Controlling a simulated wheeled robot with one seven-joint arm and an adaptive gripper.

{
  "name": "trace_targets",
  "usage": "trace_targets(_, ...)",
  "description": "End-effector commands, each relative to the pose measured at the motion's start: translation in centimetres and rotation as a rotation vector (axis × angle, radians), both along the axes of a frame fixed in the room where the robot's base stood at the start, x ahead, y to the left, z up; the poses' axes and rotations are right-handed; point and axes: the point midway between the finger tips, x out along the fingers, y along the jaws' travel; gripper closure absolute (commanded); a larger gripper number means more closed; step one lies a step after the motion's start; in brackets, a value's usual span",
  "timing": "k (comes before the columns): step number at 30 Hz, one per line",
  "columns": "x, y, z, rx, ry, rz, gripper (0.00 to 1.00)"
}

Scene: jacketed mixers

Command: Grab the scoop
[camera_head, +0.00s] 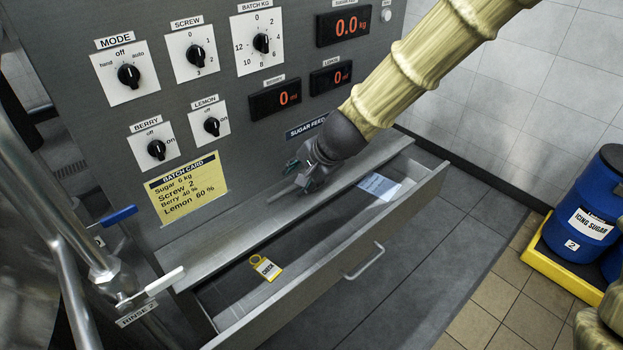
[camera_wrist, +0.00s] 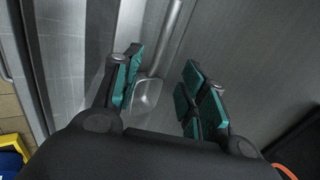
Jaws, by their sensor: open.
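A shiny metal piece that looks like the scoop (camera_wrist: 147,94) shows between my fingers in the wrist view. It has a squarish pan and a long rounded handle running up the picture. I cannot make out the scoop in the head view, where my gripper may hide it. My gripper (camera_head: 302,177) is over the inner side of the open drawer, near the console face. In the wrist view my gripper (camera_wrist: 161,92) is open, with green pads on both sides of the metal piece. Whether they touch it I cannot tell.
The open drawer (camera_head: 330,270) holds a yellow tag (camera_head: 264,267) and a pale blue card (camera_head: 380,187). The console (camera_head: 225,100) with knobs and displays stands behind. A lever valve (camera_head: 150,290) is at left. Blue drums (camera_head: 583,220) stand at right; the floor before the drawer is clear.

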Motion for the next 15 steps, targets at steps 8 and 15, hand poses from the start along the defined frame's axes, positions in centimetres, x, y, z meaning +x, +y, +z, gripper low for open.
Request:
trace_targets(8,1.2,0.8,-2.3,0.001,0.002,-0.002,0.58)
trace_targets(15,1.6,1.2,-3.0,0.0,0.0,-0.002,0.58)
